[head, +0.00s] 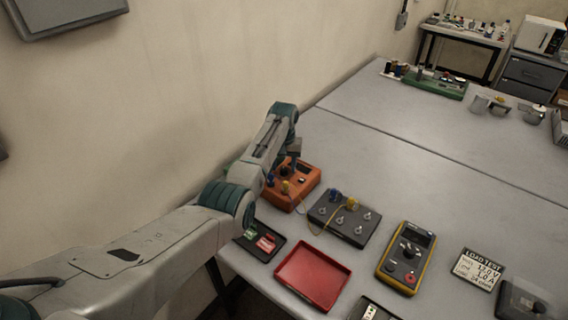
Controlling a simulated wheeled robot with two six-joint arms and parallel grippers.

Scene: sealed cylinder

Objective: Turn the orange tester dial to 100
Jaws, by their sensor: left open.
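The orange tester (302,190) sits on the grey bench near the wall, left of the picture's middle. My left arm reaches in from the left, and my left gripper (287,166) points down over the top of the tester. It is open, but its fingers are small and dark in the picture. The gripper and wrist cover part of the tester's top, so I cannot make out the dial or its setting. I cannot tell whether the fingers touch it. A yellow plug and lead show at the tester's front. My right gripper is out of view.
A dark terminal box (341,232) with blue and yellow plugs stands right of the tester. A red tray (313,276), a yellow multimeter (406,258) and a load test card (478,269) lie nearer. A black tray (259,247) is beside my arm.

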